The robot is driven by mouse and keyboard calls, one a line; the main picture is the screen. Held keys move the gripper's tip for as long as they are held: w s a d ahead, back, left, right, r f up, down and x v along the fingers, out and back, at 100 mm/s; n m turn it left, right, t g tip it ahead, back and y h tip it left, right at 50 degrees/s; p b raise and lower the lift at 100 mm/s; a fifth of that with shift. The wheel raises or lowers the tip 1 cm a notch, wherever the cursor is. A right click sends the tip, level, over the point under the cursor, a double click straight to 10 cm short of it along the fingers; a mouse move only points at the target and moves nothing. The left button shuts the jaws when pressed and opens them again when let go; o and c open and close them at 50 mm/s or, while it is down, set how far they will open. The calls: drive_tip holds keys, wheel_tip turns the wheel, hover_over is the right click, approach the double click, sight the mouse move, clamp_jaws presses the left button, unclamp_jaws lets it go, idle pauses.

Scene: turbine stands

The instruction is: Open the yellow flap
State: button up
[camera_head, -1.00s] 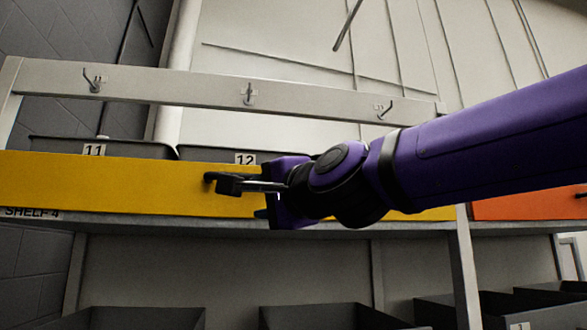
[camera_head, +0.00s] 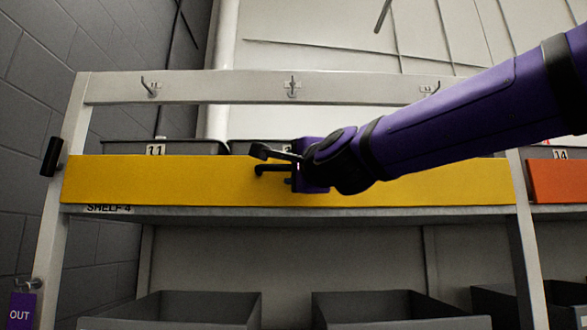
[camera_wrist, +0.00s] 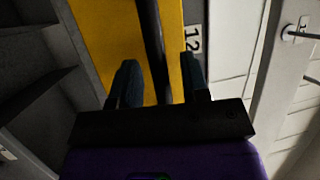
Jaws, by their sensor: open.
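The yellow flap (camera_head: 160,181) is a long flat panel across the front of the shelf marked SHELF 4. It looks upright and closed, below bins 11 and 12. My gripper (camera_head: 264,160) is in front of the flap's middle, near its upper part. In the wrist view my gripper (camera_wrist: 160,84) is open, with one dark finger on each side of a black bar (camera_wrist: 150,35) that looks like the flap's handle. The yellow flap (camera_wrist: 100,30) lies behind the bar. I cannot tell whether either finger touches the bar. My wrist hides part of the flap.
Grey bins (camera_head: 185,310) stand on the level below. An orange flap (camera_head: 560,181) is at the right. A rail with hooks (camera_head: 292,88) runs above, and a purple OUT tag (camera_head: 20,310) hangs at the lower left.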

drive_tip(key=shift+w+a, duration=0.15)
drive_tip(key=shift+w, duration=0.25)
clamp_jaws()
